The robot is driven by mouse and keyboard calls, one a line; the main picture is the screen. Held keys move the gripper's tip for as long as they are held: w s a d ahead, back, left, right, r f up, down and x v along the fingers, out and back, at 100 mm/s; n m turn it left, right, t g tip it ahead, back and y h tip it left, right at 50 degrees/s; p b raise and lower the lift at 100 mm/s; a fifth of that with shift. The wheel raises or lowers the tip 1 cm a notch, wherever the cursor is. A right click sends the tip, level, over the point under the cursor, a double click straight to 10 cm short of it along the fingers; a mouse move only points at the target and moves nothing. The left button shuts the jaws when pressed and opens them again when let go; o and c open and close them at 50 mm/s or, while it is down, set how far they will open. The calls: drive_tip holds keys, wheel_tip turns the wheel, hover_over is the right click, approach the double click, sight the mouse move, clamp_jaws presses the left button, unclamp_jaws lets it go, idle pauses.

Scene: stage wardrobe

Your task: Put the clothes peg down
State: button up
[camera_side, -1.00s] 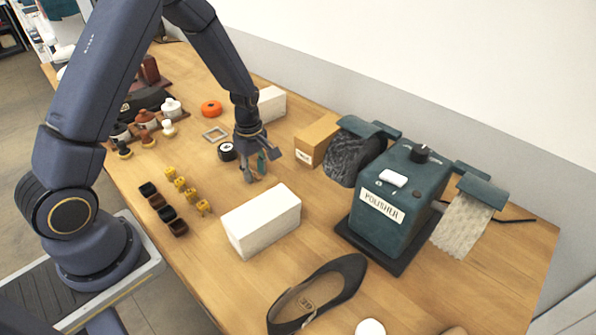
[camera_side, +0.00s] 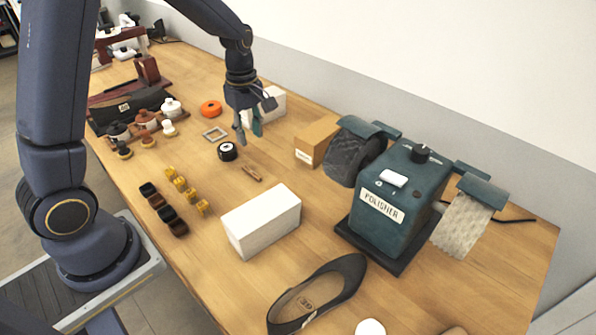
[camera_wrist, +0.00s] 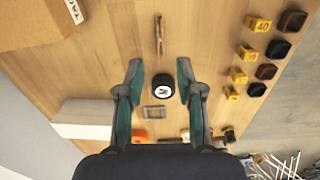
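The clothes peg (camera_side: 251,174) is a small brown wooden peg lying on the tabletop. It also shows in the wrist view (camera_wrist: 159,36), beyond my fingertips near the top of the picture. My gripper (camera_side: 248,138) is raised above the table, behind and above the peg, and apart from it.
A black round tin with a white top (camera_side: 227,151) stands near the peg. A white block (camera_side: 262,222), a cardboard box (camera_side: 317,140) and the green polisher (camera_side: 391,205) are to the right. Yellow tags (camera_side: 186,190) and dark small cups are at the left. Bare wood surrounds the peg.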

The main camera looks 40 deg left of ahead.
drive_tip(key=s+d+r+m+t, duration=0.2)
drive_tip(key=s+d+r+m, duration=0.1)
drive_tip(key=s+r+m, duration=0.4)
drive_tip(key=s+d+r+m+t, duration=0.3)
drive_tip(key=s+d+r+m, duration=0.1)
drive_tip(key=s+r+m, duration=0.4)
drive_tip(key=s+m, duration=0.2)
drive_tip(key=shift+s+d+r+m+t, duration=0.2)
drive_tip(key=shift+s+m+t, duration=0.1)
drive_tip(key=shift+s+m, duration=0.1)
